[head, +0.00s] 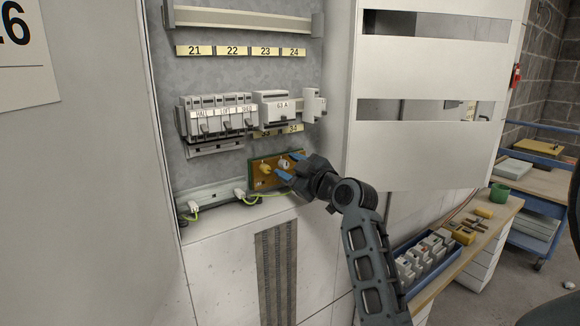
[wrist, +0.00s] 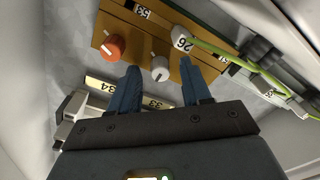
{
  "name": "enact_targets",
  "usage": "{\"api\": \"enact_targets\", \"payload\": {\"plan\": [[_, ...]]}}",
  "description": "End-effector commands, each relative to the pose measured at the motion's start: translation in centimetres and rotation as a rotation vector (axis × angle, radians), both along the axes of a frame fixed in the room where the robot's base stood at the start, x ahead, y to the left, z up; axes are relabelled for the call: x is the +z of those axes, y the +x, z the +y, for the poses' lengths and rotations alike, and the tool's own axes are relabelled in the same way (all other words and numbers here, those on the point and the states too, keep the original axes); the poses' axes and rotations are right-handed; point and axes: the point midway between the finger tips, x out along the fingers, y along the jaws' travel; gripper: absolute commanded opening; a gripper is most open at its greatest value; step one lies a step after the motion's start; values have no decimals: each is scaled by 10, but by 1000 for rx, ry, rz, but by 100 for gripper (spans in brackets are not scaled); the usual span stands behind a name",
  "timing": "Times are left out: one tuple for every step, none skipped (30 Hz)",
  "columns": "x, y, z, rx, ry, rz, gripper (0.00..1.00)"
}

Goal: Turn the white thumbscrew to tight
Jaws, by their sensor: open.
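The white thumbscrew (head: 283,162) is on a brown board (head: 256,182) low in the open cabinet. In the wrist view the white thumbscrew (wrist: 160,68) has a pointer line on its edge, and an orange knob (wrist: 113,47) is beside it on the left. My gripper (head: 290,166) is open, with its blue fingertips close to the board. In the wrist view my gripper (wrist: 161,72) has one finger on each side of the white thumbscrew, with visible gaps. I cannot tell how deep the tips reach.
A row of breakers (head: 218,117) is above the board, with number labels. Green-yellow wires (head: 222,205) run along the rail at lower left. The cabinet door (head: 425,110) stands at the right. A bench (head: 470,235) with a blue bin is at lower right.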

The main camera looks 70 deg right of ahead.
Motion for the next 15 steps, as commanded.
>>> {"api": "enact_targets", "payload": {"plan": [[0, 1, 0, 0, 0, 0, 48], [0, 1, -1, 0, 0, 0, 48], [0, 1, -1, 0, 0, 0, 48], [0, 1, -1, 0, 0, 0, 48], [0, 1, -1, 0, 0, 0, 48], [0, 1, -1, 0, 0, 0, 48], [0, 1, 0, 0, 0, 0, 48], [0, 1, 0, 0, 0, 0, 47], [0, 1, 0, 0, 0, 0, 43], [0, 1, 0, 0, 0, 0, 40], [0, 1, 0, 0, 0, 0, 37], [0, 1, 0, 0, 0, 0, 34], [0, 1, 0, 0, 0, 0, 31], [0, 1, 0, 0, 0, 0, 28], [0, 1, 0, 0, 0, 0, 24]]}}
